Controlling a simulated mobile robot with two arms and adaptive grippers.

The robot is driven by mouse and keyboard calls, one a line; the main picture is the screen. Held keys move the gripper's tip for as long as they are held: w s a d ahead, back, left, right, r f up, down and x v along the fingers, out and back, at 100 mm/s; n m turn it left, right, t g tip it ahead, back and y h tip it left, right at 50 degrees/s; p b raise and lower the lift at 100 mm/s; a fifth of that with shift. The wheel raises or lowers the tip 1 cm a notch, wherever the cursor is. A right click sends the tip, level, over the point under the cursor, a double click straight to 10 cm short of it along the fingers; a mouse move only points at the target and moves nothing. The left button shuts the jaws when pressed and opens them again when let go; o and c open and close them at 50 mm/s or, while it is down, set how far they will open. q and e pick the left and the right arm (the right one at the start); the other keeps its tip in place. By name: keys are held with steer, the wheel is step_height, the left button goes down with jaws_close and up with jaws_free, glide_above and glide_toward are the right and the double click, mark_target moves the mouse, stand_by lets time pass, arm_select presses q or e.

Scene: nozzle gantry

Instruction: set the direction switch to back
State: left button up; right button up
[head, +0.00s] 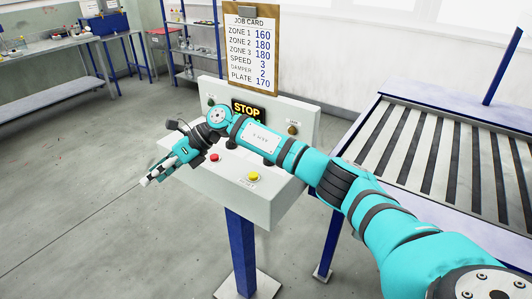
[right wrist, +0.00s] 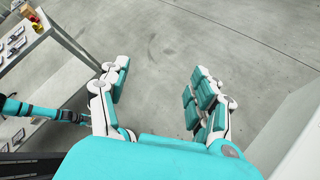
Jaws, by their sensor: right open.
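The white control console (head: 285,208) stands on a blue post in the head view. I cannot tell which of its controls is the direction switch; my right arm covers part of the panel. A red button (head: 214,157) and a yellow button (head: 253,177) show on its sloped top. A small dark knob (head: 292,130) sits on the upright back panel at the right. My right gripper (head: 152,177) is beyond the console's left end, empty, fingers apart. In the right wrist view its fingers (right wrist: 160,92) are spread over bare floor.
A lit STOP sign (head: 247,110) is on the back panel, below a job card (head: 250,55). A slatted roller table (head: 440,150) stands at the right. Benches (head: 50,88) and a blue shelf rack (head: 190,45) are behind. The floor left of the console is clear.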

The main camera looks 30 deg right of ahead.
steer(key=s+d+r+g+h, duration=0.15)
steer(key=d+r+h, duration=0.3)
steer(key=d, duration=0.55)
steer(key=s+d+r+n+h, duration=0.1)
steer(key=s+d+r+h, duration=0.15)
steer(key=d+r, duration=0.55)
steer(key=s+d+r+g+h, duration=0.1)
steer(key=s+d+r+h, duration=0.3)
steer(key=d, duration=0.8)
steer(key=shift+h, duration=0.3)
steer(key=w+f, duration=0.1)
steer(key=f, duration=1.1)
steer(key=w+f+p, duration=0.1)
steer(key=f, duration=0.5)
steer(key=shift+w, duration=0.35)
steer(key=shift+r, duration=0.1)
steer(key=c, duration=1.2)
